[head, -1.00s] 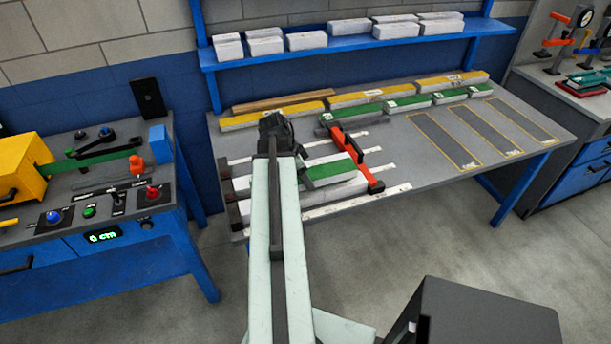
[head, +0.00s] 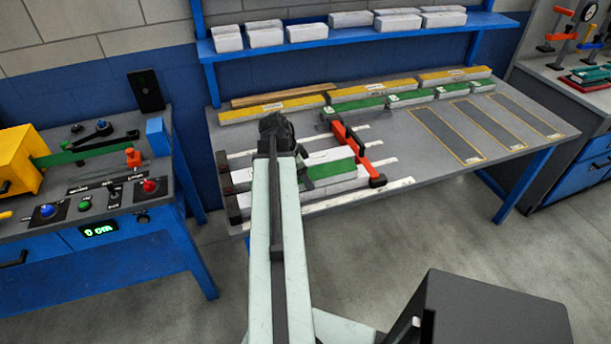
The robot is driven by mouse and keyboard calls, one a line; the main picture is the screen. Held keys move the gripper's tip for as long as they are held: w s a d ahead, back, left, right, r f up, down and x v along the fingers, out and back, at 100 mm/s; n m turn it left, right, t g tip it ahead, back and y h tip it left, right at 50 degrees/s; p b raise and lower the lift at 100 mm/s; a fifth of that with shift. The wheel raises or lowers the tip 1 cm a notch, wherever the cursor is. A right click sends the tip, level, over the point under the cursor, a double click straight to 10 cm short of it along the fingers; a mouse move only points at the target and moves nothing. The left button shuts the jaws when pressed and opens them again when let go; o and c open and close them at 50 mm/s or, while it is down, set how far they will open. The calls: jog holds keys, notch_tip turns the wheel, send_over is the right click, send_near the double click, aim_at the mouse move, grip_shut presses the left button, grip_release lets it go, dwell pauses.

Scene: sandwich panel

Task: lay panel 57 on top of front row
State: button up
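My arm reaches over the table, and my dark gripper (head: 278,135) is seen from behind, at the left end of the clamping frame; its fingertips are mostly hidden. A green-topped panel (head: 332,170) with white sides shows just right of the arm, beside a dark part close to the gripper. I cannot tell whether it is held or resting. White panel material (head: 318,186) of the front row lies below it, partly hidden by my arm. Several green-topped panels (head: 408,98) lie in a line farther back. The panel numbers are too small to read.
A red clamp bar (head: 358,155) crosses the frame right of the green panel. White rails (head: 390,184) run along the frame. Yellow-topped panels (head: 375,89) and a wooden strip (head: 283,95) lie at the back. Outlined grey strips (head: 447,136) at the right are empty.

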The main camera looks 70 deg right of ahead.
jog(key=shift+f, duration=0.3)
jog(key=o, duration=1.6)
jog(key=shift+r, duration=0.1)
jog(key=p+v, duration=0.7)
jog(key=v, duration=0.1)
jog(key=shift+d, duration=0.1)
